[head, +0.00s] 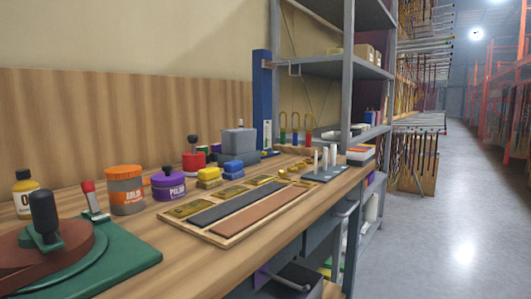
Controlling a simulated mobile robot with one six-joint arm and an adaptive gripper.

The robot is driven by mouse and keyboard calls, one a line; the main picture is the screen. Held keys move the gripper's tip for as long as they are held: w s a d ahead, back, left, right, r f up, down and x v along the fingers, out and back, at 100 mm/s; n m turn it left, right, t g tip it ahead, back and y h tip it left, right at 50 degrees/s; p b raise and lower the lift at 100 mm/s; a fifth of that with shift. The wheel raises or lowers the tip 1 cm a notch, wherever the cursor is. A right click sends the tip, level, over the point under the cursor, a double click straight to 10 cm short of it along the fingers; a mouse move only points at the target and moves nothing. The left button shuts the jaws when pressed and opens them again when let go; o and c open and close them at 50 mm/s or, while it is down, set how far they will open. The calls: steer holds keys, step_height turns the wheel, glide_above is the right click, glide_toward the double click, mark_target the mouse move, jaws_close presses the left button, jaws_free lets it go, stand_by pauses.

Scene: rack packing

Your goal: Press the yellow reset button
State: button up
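I cannot make out a yellow reset button for certain in the head view. Small yellow blocks (209,174) lie stacked on the wooden workbench (190,262), beside a purple-lidded jar. My gripper is not in view.
A wooden tray (226,242) with dark and brown strips lies in front. Grey shelving (346,75) rises behind. The aisle floor (455,235) at right is clear.

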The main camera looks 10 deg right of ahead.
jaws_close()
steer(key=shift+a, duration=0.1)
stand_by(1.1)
